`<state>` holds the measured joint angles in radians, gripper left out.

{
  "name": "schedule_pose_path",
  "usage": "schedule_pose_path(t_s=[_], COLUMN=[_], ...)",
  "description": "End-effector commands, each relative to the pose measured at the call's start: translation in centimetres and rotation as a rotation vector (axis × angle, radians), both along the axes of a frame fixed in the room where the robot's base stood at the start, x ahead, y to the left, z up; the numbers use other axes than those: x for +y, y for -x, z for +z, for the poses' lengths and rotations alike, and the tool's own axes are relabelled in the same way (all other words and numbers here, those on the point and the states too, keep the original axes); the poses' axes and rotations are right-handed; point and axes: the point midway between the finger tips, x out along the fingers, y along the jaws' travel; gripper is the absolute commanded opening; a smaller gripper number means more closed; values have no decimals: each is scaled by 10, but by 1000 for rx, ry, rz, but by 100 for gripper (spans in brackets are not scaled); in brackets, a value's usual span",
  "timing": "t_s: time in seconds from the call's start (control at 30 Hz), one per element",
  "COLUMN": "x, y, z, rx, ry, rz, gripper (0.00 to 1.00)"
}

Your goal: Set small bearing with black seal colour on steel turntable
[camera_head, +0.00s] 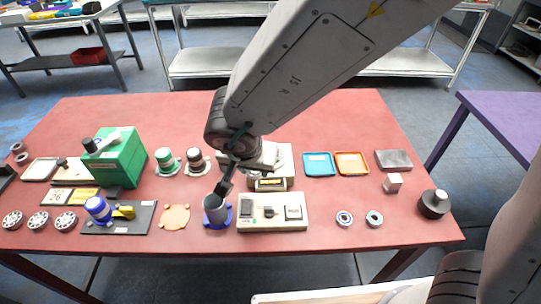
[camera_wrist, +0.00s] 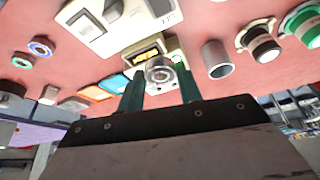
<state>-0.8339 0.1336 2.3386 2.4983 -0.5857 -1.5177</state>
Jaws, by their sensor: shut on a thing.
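My gripper (camera_wrist: 158,88) points down over the table, with its two dark green fingers apart around a small metallic ring-shaped part (camera_wrist: 160,73), which looks like a bearing. Its seal colour is too small to tell. In the head view my gripper (camera_head: 224,186) is just above and behind a grey cup on a blue base (camera_head: 215,209), and the held part is not clear. A pale device with an amber display (camera_head: 270,184) is right beside the gripper; it also shows behind the held part in the wrist view (camera_wrist: 147,54). I cannot pick out the steel turntable for certain.
A beige panel (camera_head: 290,225) lies in front of the display device. Blue (camera_head: 319,164) and orange (camera_head: 351,163) trays sit behind. A green box (camera_head: 122,160) stands left.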

Motion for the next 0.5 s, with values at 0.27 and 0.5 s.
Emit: schedule_pose_path(t_s=[0.27,0.5], x=[15,-7], y=[36,-14], z=[2,-3], rx=[-9,-9], ry=[2,2], rz=[32,24], gripper=[8,8])
